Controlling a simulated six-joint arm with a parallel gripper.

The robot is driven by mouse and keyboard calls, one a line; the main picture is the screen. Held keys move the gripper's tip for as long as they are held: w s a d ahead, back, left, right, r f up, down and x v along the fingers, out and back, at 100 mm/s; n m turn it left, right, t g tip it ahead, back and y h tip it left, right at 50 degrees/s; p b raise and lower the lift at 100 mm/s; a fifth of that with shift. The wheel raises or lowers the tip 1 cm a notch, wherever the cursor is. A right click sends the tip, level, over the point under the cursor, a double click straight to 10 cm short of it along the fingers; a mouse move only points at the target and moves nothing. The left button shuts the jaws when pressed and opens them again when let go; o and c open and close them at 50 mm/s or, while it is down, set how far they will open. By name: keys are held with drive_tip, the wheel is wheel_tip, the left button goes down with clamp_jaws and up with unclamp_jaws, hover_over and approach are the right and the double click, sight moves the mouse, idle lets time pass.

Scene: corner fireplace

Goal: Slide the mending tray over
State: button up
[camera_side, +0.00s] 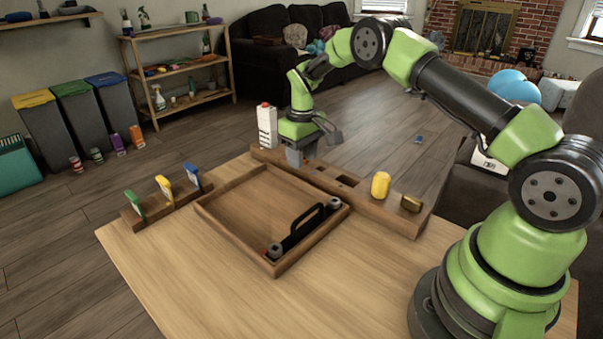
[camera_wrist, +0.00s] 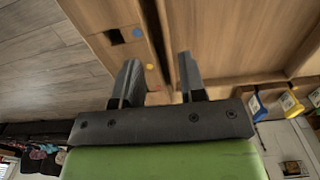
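The mending tray (camera_side: 228,227) is a shallow square wooden tray on the table. A black bar handle (camera_side: 304,226) with grey round end knobs runs along its right side in the side view. The tray floor looks empty. My gripper (camera_side: 298,160) is over the far end of the long wooden block behind the tray, away from the handle. The tray (camera_wrist: 235,35) fills the upper right there; the handle is not visible in that view.
A small rack (camera_side: 160,208) with green, yellow and blue-topped items stands left. The table's front is clear.

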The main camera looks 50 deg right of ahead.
drive_tip(key=shift+a+r, duration=0.2)
drive_tip(key=shift+r, duration=1.7)
drive_tip(key=s+a+r+m+t, duration=0.15)
drive_tip(key=s+a+r, duration=0.25)
drive_tip(key=r, duration=0.5)
drive_tip(key=s+a+r+t, duration=0.25)
drive_tip(key=s+r, duration=0.25)
drive_tip(key=r, duration=0.4)
drive_tip(key=s+a+r+m+t+y, duration=0.1)
drive_tip(key=s+a, duration=0.2)
drive_tip(key=s, duration=0.6)
drive_tip(key=s+a+r+m+t+y, duration=0.1)
drive_tip(key=s+a+t, duration=0.1)
drive_tip(key=s, duration=0.7)
drive_tip(key=shift+a+r, duration=0.15)
drive_tip(key=shift+a, duration=0.35)
